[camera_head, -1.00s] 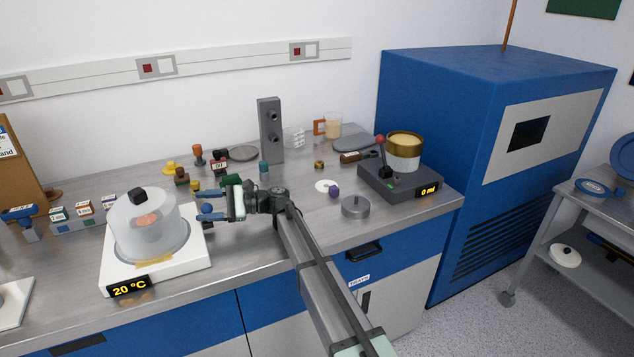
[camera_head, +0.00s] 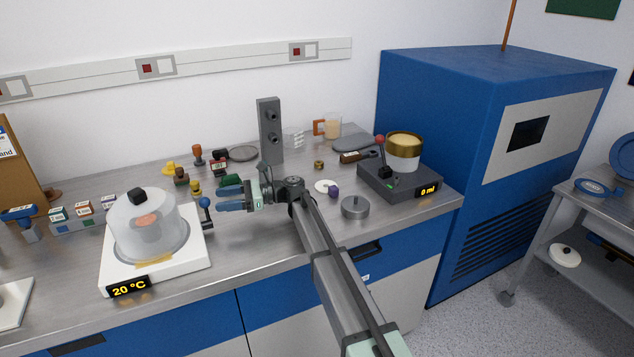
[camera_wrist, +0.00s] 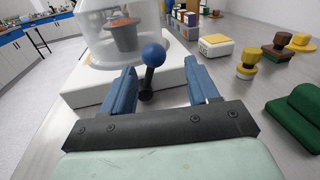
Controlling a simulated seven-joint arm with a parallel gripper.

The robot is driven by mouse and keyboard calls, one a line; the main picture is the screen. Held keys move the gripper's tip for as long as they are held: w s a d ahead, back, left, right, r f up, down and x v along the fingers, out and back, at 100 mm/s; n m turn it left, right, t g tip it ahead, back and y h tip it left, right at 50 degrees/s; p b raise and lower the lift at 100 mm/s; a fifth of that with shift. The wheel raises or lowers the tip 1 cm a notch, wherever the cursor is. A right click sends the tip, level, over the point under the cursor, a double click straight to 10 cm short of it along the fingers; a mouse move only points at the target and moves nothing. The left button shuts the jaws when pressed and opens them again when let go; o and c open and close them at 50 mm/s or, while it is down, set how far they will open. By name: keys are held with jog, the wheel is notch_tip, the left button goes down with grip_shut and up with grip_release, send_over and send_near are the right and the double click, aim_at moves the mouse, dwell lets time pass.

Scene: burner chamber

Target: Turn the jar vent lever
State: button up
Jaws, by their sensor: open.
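The jar vent lever (camera_head: 206,215) has a blue ball on a short dark stem, at the right side of the white base (camera_head: 118,267) under a clear glass jar (camera_head: 150,230). In the wrist view the lever's blue ball (camera_wrist: 153,54) stands just beyond my fingertips, roughly between them in the picture. My gripper (camera_head: 222,199) is open and empty, to the right of the lever. Its two blue fingers (camera_wrist: 163,85) are spread apart in the wrist view. An orange-topped pot (camera_wrist: 124,36) shows inside the jar.
A yellow-topped white block (camera_wrist: 215,46) and several stamps and knobs, including a green piece (camera_wrist: 298,110), lie right of the fingers in the wrist view. A grey tower (camera_head: 269,130) stands behind my gripper. Bare counter lies in front (camera_head: 250,240).

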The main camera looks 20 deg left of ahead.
jog(key=v, duration=0.8)
jog(key=shift+w+d, duration=0.15)
jog(key=shift+d, duration=0.05)
jog(key=w+d+r+n+t, duration=0.1)
jog(key=w+d, duration=0.3)
jog(key=d, duration=0.4)
jog(key=w+d+r+n+t+y, duration=0.1)
jog(key=w+d+r+t, duration=0.1)
jog(key=d, duration=0.6)
jog(key=shift+w+d+r+n+t+y, duration=0.2)
jog(key=shift+w+r+n+t+y, duration=0.1)
jog(key=shift+w, duration=0.6)
jog(key=shift+a, duration=0.1)
